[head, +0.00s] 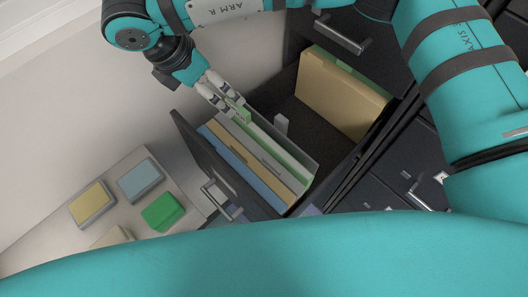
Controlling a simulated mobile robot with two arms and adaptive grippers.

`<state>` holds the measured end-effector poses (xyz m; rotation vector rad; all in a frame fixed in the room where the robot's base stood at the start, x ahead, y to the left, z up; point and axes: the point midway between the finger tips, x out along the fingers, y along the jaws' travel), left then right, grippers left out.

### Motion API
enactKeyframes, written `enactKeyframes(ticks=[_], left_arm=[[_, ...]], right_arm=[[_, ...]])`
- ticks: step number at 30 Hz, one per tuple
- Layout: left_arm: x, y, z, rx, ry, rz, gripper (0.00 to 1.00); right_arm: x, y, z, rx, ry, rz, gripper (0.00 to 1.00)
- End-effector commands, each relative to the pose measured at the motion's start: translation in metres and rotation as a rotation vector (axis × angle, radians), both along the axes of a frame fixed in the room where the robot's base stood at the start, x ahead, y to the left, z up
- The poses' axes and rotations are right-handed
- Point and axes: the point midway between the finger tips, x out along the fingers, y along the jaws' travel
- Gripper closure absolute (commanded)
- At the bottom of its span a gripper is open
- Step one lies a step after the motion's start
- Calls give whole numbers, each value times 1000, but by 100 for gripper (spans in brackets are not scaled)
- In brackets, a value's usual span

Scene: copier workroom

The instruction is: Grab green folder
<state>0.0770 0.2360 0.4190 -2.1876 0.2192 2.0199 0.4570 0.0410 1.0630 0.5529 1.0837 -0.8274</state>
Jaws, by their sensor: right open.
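An open dark file drawer (190,135) holds several upright folders. A green folder (291,176) stands in the front group, between a white-grey folder (262,155) and a grey sheet or divider (285,140). Only its upper edge and a strip of its face show. My right gripper (230,100) is open, at the left end of this group, close above a green tab. I cannot tell whether the fingers touch it. A second green edge (345,65) shows behind a tan folder (335,95) farther back. My left gripper is not in view.
A blue folder (270,194) and another tan folder stand at the drawer's front, near its handle (220,200). A pale surface at lower left bears a green block (162,212), a blue one (140,179) and a yellow one (91,203). Dark cabinets stand at right.

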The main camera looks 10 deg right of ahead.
Motion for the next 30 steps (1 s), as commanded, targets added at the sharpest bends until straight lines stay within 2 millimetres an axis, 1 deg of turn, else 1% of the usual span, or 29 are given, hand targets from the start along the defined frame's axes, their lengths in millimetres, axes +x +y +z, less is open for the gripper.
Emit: enactKeyframes(ticks=[1,6,9,13,16,19,21,24,30], left_arm=[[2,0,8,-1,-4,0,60],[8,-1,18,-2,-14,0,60],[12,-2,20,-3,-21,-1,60],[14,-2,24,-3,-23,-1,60],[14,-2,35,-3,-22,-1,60],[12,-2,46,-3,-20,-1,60],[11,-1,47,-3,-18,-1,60],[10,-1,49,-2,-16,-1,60],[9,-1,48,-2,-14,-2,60]], right_arm=[[2,-5,-8,-2,4,-2,1],[9,-13,-36,-1,3,-1,1],[11,-16,-45,1,2,0,1],[12,-19,-51,0,1,0,1],[13,-26,-59,-1,4,-2,1],[15,-35,-72,-1,4,-2,1],[18,-37,-83,0,2,-3,1],[20,-40,-92,0,2,-2,1],[21,-40,-96,2,0,-1,1]])
